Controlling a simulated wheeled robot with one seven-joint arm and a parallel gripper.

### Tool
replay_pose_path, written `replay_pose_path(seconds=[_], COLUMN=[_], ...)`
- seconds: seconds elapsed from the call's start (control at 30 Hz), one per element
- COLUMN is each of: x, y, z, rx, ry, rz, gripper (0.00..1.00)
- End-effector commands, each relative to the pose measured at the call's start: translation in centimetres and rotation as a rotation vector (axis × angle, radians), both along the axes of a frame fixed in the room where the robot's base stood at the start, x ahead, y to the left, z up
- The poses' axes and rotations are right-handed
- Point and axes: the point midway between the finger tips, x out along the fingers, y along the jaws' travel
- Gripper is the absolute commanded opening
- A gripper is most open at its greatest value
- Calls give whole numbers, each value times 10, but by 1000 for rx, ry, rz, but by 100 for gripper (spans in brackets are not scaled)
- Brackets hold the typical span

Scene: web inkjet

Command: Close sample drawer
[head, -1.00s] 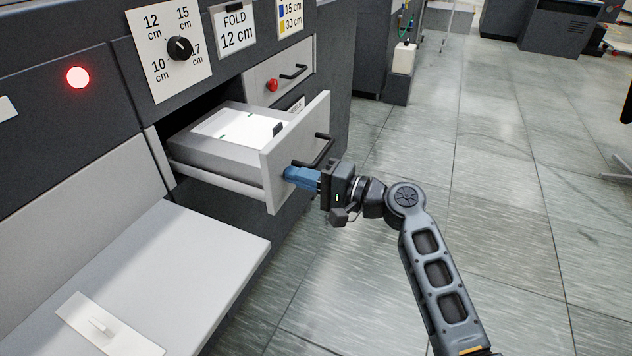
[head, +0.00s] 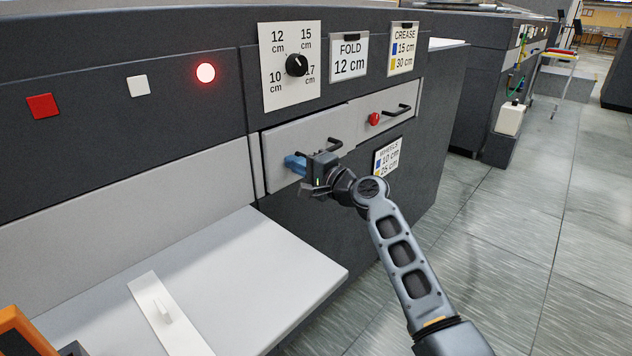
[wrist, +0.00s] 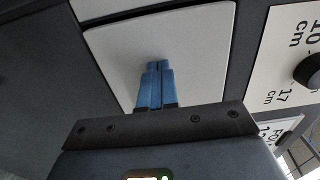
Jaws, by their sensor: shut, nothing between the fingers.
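The sample drawer (head: 285,143) is a light grey front with a black bar handle (head: 333,145), set in the dark machine cabinet. Its front looks about level with the panel around it, and its inside is hidden. In the wrist view the drawer front (wrist: 190,50) fills the upper middle. My gripper (head: 290,163) has blue fingers, shut and empty, with the tips at or very near the drawer front, left of and below the handle. In the wrist view the blue fingertips (wrist: 156,66) are together against the pale front; exact contact is hard to tell.
A dial plate (head: 284,95) and a FOLD sign (head: 348,58) sit above. A pale shelf (head: 240,265) juts out at lower left. The floor (head: 500,240) at right is clear.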

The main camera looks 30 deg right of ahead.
Motion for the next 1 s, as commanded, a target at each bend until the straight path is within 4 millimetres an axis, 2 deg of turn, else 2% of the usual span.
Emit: replay_pose_path(seconds=[0.1,0.3,1.0], x=[13,23,23], y=[5,8,13], z=[-2,0,2], rx=[0,1,1], ry=[0,0,-2], rz=[1,0,3], gripper=[0,0,0])
